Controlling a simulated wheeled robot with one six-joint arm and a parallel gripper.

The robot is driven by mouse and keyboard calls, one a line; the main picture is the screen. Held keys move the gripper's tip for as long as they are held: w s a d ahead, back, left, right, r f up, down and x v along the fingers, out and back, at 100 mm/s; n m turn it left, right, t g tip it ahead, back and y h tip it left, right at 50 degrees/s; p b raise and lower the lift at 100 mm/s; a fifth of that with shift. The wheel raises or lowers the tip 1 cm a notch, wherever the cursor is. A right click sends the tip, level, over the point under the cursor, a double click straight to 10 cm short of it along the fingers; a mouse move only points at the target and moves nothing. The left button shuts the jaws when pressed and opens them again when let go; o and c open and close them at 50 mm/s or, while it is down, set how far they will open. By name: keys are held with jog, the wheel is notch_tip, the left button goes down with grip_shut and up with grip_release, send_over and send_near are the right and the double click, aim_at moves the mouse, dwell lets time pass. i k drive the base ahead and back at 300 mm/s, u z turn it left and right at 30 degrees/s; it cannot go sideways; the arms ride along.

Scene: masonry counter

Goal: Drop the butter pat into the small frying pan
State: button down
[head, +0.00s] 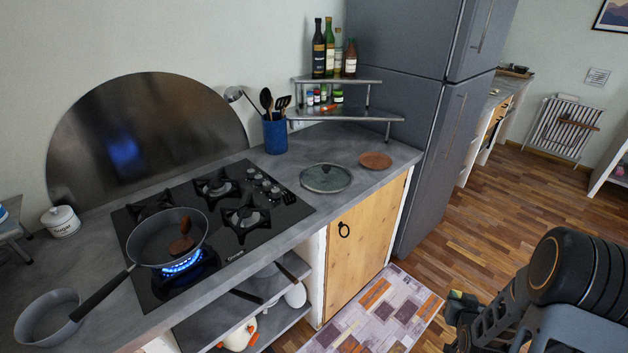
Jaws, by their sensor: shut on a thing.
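The frying pan (150,249) is dark grey and sits on the front left burner, over a lit blue flame (182,264). Its long black handle points to the front left. A brown, wooden-looking utensil (181,246) lies in it. My gripper (459,308) is at the lower right, over the floor and well away from the pan. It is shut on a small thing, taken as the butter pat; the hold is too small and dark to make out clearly. No other butter pat shows.
A grey bowl-like vessel (42,318) stands at the counter's front left, by the pan handle. A corner shelf (345,115) holds bottles. The fridge (418,110) rises at right.

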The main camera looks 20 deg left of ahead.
aim_at(175, 241)
jog(key=k, duration=0.15)
jog(key=u, duration=1.05)
